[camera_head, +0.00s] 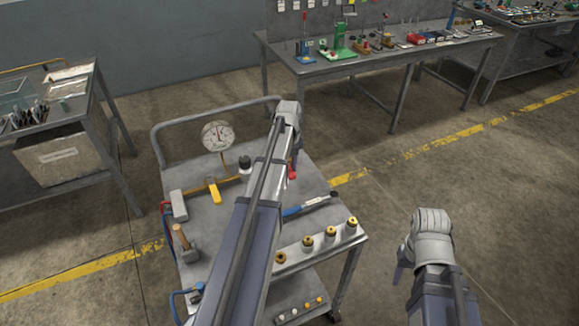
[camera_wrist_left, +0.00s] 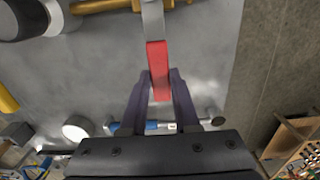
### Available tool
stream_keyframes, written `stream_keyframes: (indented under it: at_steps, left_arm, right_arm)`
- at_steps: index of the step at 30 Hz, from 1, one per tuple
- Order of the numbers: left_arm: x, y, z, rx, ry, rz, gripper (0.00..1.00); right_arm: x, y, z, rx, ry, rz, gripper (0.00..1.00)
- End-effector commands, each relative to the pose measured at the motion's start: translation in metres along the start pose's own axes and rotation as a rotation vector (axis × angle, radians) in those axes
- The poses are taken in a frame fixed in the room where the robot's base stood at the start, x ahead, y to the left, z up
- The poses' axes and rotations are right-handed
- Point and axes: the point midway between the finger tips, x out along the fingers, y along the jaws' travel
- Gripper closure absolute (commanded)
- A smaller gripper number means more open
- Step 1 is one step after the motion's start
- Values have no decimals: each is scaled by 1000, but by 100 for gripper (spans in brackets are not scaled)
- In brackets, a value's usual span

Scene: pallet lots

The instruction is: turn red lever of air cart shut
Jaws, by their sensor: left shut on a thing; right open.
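The air cart (camera_head: 316,181) stands in front of me, with a brass pipe, a gauge (camera_head: 217,136) and a yellow lever (camera_head: 212,190) on its top. The red lever (camera_wrist_left: 158,68) hangs down from a metal arm below the brass pipe (camera_wrist_left: 100,6) in the left wrist view, at right angles to the pipe there. My left gripper (camera_wrist_left: 160,80) is shut on the lever's red end, one finger on each side. In the head view my left arm hides most of it, and only a red bit (camera_head: 292,175) shows. My right gripper (camera_head: 400,265) is open and empty, right of the cart.
On the cart lie a blue-handled tool (camera_head: 305,206), a hammer (camera_head: 184,243) and several brass-topped fittings (camera_head: 331,233) along the edge. A workbench (camera_head: 380,57) stands behind, another table (camera_head: 62,100) at left.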

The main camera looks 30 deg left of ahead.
Motion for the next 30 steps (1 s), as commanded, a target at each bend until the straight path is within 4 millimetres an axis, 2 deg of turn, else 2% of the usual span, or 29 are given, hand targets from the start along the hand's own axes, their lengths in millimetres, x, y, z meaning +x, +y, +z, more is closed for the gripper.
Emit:
stream_keyframes:
  at_steps: [1,2,9,20,26,30]
  left_arm:
    - [0,2,0,1,-1,4,100]
    - [0,2,0,1,-1,4,68]
    - [0,1,0,0,0,2,41]
    - [-2,1,0,0,0,2,40]
    - [-16,1,0,0,0,2,40]
    - [-33,1,0,0,0,2,40]
  right_arm:
    - [0,0,0,0,0,0,50]
    - [0,0,0,0,0,0,50]
    - [0,0,0,0,0,0,50]
    - [-2,0,0,0,0,0,50]
    - [-16,2,1,0,0,0,50]
    - [-33,3,2,0,0,0,50]
